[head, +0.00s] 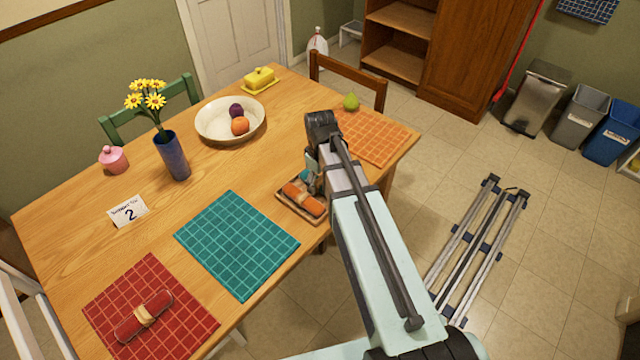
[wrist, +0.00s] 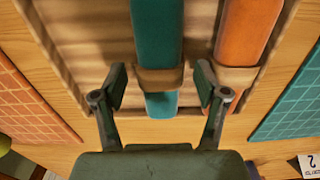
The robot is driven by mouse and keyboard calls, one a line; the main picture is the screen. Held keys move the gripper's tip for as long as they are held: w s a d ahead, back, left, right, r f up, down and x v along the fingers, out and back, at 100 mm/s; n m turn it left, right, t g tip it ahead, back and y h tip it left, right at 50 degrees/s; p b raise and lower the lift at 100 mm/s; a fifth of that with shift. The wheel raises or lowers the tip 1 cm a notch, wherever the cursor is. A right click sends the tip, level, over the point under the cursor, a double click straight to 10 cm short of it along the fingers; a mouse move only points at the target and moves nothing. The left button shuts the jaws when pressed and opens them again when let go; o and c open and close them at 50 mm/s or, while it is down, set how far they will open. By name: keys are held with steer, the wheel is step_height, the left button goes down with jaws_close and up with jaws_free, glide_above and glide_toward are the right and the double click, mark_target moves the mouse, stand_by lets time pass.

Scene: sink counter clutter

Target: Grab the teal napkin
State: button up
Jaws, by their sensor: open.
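The teal napkin (wrist: 157,35) is rolled, with a tan ring around it, and lies in a wooden tray (wrist: 85,45) beside a rolled orange napkin (wrist: 247,38). In the wrist view, my gripper (wrist: 161,82) is open, with one finger on each side of the teal napkin near its ring. The right finger is by the gap towards the orange napkin. I cannot tell whether the fingers touch the cloth. In the head view, the orange napkin (head: 303,199) shows in the tray, while my arm largely hides the teal napkin and the gripper.
A teal placemat (head: 237,243) lies left of the tray, an orange placemat (head: 375,137) beyond it. A red napkin (head: 143,317) lies on a red placemat (head: 195,325). A fruit bowl (head: 203,132), blue vase (head: 172,157) and number card (head: 128,211) stand farther back.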

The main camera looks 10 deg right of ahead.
steer(key=c, duration=1.2)
steer(key=shift+r, duration=0.1)
steer(key=shift+c, duration=0.2)
